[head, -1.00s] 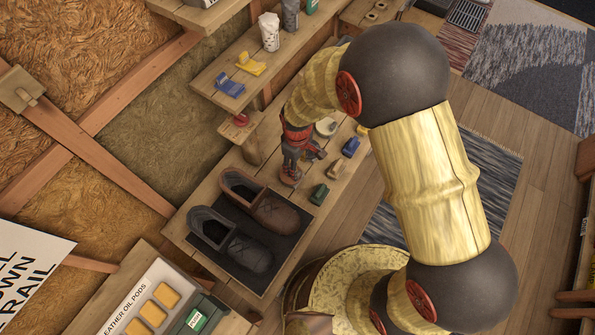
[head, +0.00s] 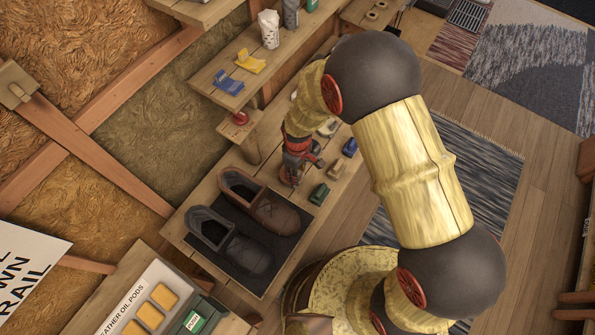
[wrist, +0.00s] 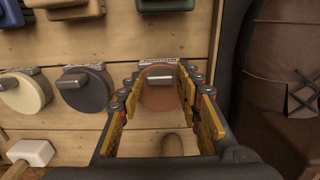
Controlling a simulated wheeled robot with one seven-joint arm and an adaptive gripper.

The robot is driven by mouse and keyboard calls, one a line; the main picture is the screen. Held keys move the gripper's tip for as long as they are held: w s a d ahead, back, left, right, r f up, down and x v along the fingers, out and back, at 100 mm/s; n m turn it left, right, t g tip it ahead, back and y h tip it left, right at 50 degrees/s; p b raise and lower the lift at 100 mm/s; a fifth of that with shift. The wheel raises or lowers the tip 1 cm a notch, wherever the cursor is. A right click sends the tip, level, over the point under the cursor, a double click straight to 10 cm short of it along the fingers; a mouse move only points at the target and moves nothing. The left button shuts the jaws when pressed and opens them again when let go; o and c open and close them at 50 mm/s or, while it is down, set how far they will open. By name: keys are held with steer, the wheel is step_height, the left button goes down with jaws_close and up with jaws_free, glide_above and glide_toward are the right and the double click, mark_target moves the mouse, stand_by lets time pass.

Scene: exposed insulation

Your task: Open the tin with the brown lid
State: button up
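The tin with the brown lid (wrist: 158,99) is in the middle of the wrist view, seen from above. Its round lid is on and carries a grey bar-shaped handle. My gripper (wrist: 161,84) is open, with one yellow-padded finger on each side of the lid; I cannot tell whether either finger touches it. In the head view my gripper (head: 297,166) is low over the bench, beyond the shoes, and the tin is hidden there. A tin with a dark lid (wrist: 85,91) and one with a cream lid (wrist: 26,93) stand to the left in the wrist view.
A green block-like item (head: 319,193) and a blue one (head: 350,147) lie along the bench edge. A shelf (head: 222,65) overhangs the back.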

mark_target(284, 168)
jaws_close()
stand_by(0.4)
steer(key=shift+r+p, duration=0.15)
steer(key=shift+p, duration=0.15)
steer(key=shift+w+a+r+g+h+p, duration=0.25)
steer(key=shift+a+r+g+h+p, duration=0.15)
steer(key=shift+r+h+p, duration=0.25)
steer(key=shift+w+a+r+p, duration=0.6)
steer(key=shift+a+r+p, duration=0.15)
steer(key=shift+a+p, duration=0.1)
steer(key=shift+w+a+r+p, duration=0.25)
steer(key=shift+w+a, duration=0.1)
steer(key=shift+a, duration=0.3)
steer(key=shift+w+a+r+p, duration=0.1)
steer(key=shift+w+a+r, duration=0.2)
steer(key=shift+a, duration=0.35)
steer(key=shift+f, duration=0.1)
